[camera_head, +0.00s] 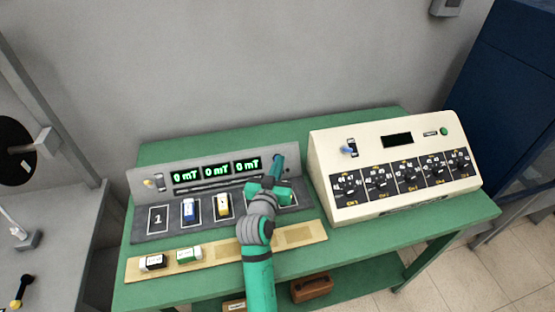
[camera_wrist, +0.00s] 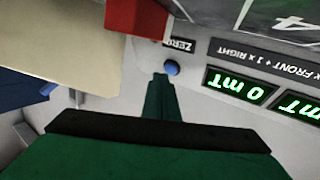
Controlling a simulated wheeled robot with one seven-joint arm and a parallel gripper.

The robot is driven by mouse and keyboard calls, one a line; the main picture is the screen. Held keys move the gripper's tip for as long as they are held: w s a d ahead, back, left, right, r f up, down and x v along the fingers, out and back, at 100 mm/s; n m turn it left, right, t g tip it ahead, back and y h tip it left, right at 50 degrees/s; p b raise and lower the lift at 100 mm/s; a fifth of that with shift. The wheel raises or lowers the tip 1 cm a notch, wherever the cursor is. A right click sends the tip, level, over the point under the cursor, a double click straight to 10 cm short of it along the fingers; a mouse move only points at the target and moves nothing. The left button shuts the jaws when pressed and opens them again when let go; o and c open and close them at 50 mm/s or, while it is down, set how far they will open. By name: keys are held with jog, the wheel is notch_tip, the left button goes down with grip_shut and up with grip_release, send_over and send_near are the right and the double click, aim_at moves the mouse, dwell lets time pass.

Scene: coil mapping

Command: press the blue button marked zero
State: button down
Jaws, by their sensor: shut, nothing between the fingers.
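The small round blue button (camera_wrist: 171,68) sits on the grey panel, beside a dark label reading ZERO (camera_wrist: 183,45), in the wrist view. My gripper (camera_wrist: 160,77) is shut and empty. Its narrow dark green tip is right beside the button and overlaps its edge in the picture; I cannot tell whether they touch. In the head view my gripper (camera_head: 277,164) reaches to the right end of the grey meter panel (camera_head: 145,186), and the button is not clearly distinguishable from the tip there. The three green displays (camera_head: 216,171) each read 0 mT.
A cream console (camera_head: 400,197) with dials and a blue toggle stands close to the right. Blocks stand in numbered slots below the displays; a red block (camera_wrist: 140,18) is near my gripper. A wooden strip (camera_head: 215,258) with two blocks lies in front on the green table (camera_head: 450,210).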

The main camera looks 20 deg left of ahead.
dwell(0.3)
jog(key=shift+w+a+f, duration=0.2)
jog(key=shift+w+f, duration=0.05)
jog(key=shift+w, duration=0.05)
dwell(0.5)
jog(key=shift+s+d+r, duration=0.25)
jog(key=shift+s, duration=0.05)
dwell(0.3)
jog(key=shift+s+d+r, duration=0.45)
jog(key=shift+s+r, duration=0.1)
jog(key=shift+s, duration=0.15)
jog(key=shift+s+d+r, duration=0.5)
jog(key=shift+s, duration=0.2)
jog(key=shift+s+d+r, duration=0.45)
jog(key=shift+s+r, duration=0.1)
jog(key=shift+s, duration=0.15)
jog(key=shift+d, duration=0.1)
